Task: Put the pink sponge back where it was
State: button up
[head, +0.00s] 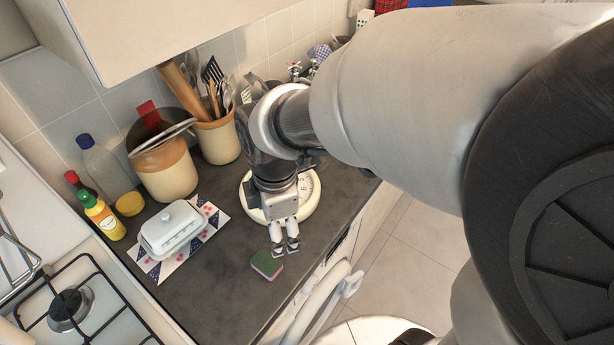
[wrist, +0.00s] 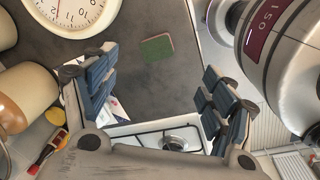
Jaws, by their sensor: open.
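The sponge (head: 267,265) lies flat on the dark counter near its front edge, green side up, with a thin pink side showing in the head view. It also shows in the wrist view (wrist: 157,48) as a green rectangle, clear of the fingers. My gripper (head: 286,249) is above the counter just behind and to the right of the sponge in the head view. Its fingers stand wide apart in the wrist view (wrist: 160,92), with nothing between them. I cannot tell its exact height above the counter.
A round white dial (head: 309,199) is partly hidden behind my gripper. A white butter dish (head: 172,230) stands on a patterned mat to the left. Bottles, jars and a utensil pot (head: 217,139) line the wall. A gas hob (head: 75,305) is at lower left. The counter between dish and sponge is clear.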

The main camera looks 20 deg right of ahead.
jog(key=s+d+r+m+t, duration=0.1)
jog(key=s+d+r+m, duration=0.2)
jog(key=m, duration=0.6)
jog(key=s+d+r+m+t, duration=0.2)
jog(key=s+d+r+m, duration=0.2)
jog(key=s+m, duration=0.4)
jog(key=shift+s+r+m, duration=0.2)
jog(key=shift+r+m, duration=0.3)
jog(key=shift+r, duration=0.35)
